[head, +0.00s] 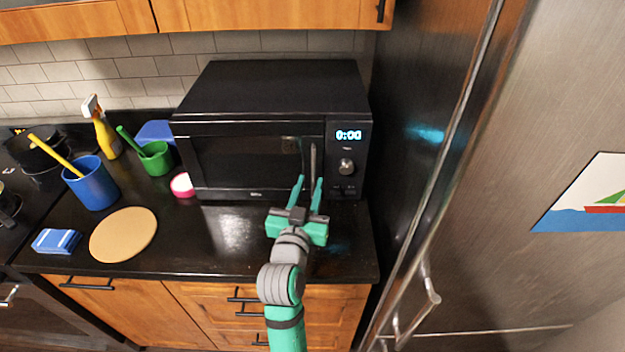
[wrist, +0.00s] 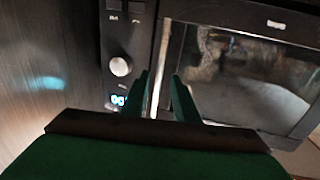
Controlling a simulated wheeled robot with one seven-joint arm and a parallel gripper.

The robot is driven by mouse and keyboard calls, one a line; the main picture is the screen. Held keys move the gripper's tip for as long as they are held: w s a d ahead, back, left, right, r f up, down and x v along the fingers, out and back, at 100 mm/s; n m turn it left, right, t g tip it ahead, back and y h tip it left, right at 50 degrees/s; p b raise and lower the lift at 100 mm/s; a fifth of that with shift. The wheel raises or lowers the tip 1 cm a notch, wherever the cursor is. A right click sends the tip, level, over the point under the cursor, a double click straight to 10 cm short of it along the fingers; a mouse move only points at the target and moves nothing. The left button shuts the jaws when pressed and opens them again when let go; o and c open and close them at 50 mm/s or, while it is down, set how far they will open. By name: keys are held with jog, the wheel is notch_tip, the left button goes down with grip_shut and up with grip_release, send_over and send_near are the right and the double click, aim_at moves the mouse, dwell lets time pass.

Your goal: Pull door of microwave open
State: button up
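The black microwave (head: 270,90) stands on the counter with its door (head: 245,165) shut. Its vertical metal handle (head: 313,160) is at the door's right edge, beside the panel with the lit clock and the round knob (head: 346,166). My gripper (head: 308,180) is open, its two green fingers pointing at the lower part of the handle. In the wrist view, the handle (wrist: 161,65) runs down between the two fingertips (wrist: 160,80), the door window on one side and the knob on the other. I cannot tell whether either finger touches the handle.
A steel fridge (head: 450,150) with a long handle stands close on the right. On the counter to the left are a pink-and-white round item (head: 182,185), a green cup (head: 156,158), a blue cup (head: 92,183), a round board (head: 124,234) and a blue sponge (head: 56,241). The counter before the microwave is clear.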

jog(key=shift+w+d, duration=0.15)
jog(key=shift+w, duration=0.45)
jog(key=shift+w+d, duration=0.15)
jog(key=shift+w, duration=0.45)
jog(key=shift+d, duration=0.1)
jog(key=shift+s, duration=0.1)
jog(key=shift+c, duration=0.3)
grip_shut()
jog(key=shift+s, duration=0.15)
